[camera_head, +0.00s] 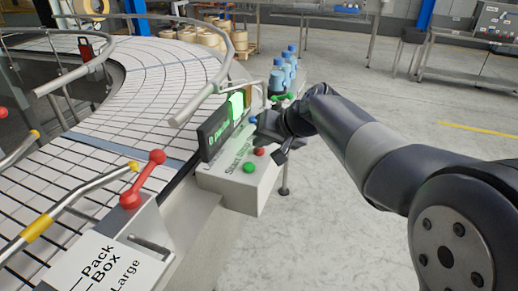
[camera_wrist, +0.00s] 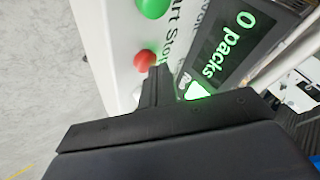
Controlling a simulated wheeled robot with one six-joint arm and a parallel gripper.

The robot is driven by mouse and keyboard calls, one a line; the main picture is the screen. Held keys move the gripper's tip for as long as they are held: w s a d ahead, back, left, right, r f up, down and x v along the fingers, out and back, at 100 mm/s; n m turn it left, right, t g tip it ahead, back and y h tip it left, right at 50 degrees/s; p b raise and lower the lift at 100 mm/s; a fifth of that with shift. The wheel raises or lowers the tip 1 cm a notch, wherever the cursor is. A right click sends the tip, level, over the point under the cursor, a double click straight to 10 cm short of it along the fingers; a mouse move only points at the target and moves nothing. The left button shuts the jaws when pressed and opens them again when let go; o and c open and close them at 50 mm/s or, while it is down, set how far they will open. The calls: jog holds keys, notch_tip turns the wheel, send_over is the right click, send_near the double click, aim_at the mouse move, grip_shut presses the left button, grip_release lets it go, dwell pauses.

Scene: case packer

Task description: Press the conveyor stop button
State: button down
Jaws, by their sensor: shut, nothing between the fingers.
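The red stop button (camera_head: 259,151) sits on a white control box (camera_head: 232,184), beside the green start button (camera_head: 249,168). In the wrist view the red button (camera_wrist: 145,60) lies right at my fingertips, with the green button (camera_wrist: 152,8) above it in the picture. My gripper (camera_head: 279,156) is shut and empty, close to the right of the red button. In the wrist view my gripper (camera_wrist: 158,72) slightly overlaps the edge of the red button. I cannot tell whether it touches it.
A display (camera_head: 222,128) reading "0 packs" stands behind the buttons. The curved conveyor (camera_head: 140,95) with metal rails is on the left. A red-knobbed handle (camera_head: 143,180) stands at front left. Blue bottles (camera_head: 278,78) stand beyond my arm. Open floor (camera_head: 320,240) lies right.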

aim_at(261, 151)
jog(key=shift+f, duration=0.3)
jog(key=shift+r, duration=0.1)
dwell(0.3)
jog(key=shift+r+p, duration=0.45)
jog(key=shift+r, duration=0.4)
jog(key=shift+r+p, duration=1.9)
jog(key=shift+r, duration=0.7)
jog(key=shift+a, duration=0.1)
